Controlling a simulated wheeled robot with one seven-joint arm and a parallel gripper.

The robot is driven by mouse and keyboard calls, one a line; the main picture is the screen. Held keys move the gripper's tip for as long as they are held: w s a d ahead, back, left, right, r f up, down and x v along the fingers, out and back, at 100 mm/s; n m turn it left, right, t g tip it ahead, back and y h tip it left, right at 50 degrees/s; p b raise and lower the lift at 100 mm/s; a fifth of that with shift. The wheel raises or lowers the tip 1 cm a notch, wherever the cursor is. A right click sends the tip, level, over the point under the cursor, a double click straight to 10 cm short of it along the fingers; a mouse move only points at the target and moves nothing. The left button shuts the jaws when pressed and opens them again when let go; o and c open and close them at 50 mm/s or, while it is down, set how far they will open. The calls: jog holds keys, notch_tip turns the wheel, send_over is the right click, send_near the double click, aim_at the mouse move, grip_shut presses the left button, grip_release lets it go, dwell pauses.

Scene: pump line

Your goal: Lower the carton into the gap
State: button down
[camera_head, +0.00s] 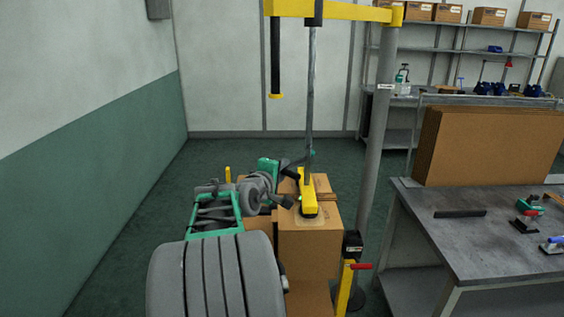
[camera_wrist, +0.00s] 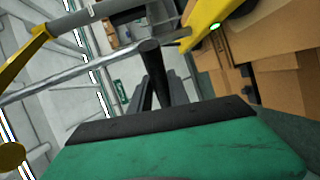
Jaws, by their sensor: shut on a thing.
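The carton (camera_head: 309,250) is a brown box under the yellow lifter head (camera_head: 308,192), whose pad meets its top face. The lifter head also shows in the wrist view (camera_wrist: 212,22), with a small green light. My gripper (camera_head: 289,174) is beside the lifter head, at its left. In the wrist view, my gripper (camera_wrist: 154,80) has its black fingers shut on the lifter's dark handle (camera_wrist: 150,48). Other brown cartons (camera_head: 323,183) stand close behind and beside this one. I cannot make out the gap or the carton's underside clearance.
A grey lift tube (camera_head: 310,95) hangs from a yellow overhead arm (camera_head: 345,11) on a grey post (camera_head: 379,120). A workbench (camera_head: 470,240) with tools and a brown carton stack (camera_head: 487,145) stands at right. Green floor (camera_head: 130,215) is open at left.

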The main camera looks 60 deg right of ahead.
jog(key=shift+f, duration=0.15)
jog(key=c, duration=1.3)
grip_release()
jog(key=shift+o, duration=0.2)
jog(key=b+v, duration=0.1)
jog(key=v, duration=0.6)
jog(key=shift+a, duration=0.4)
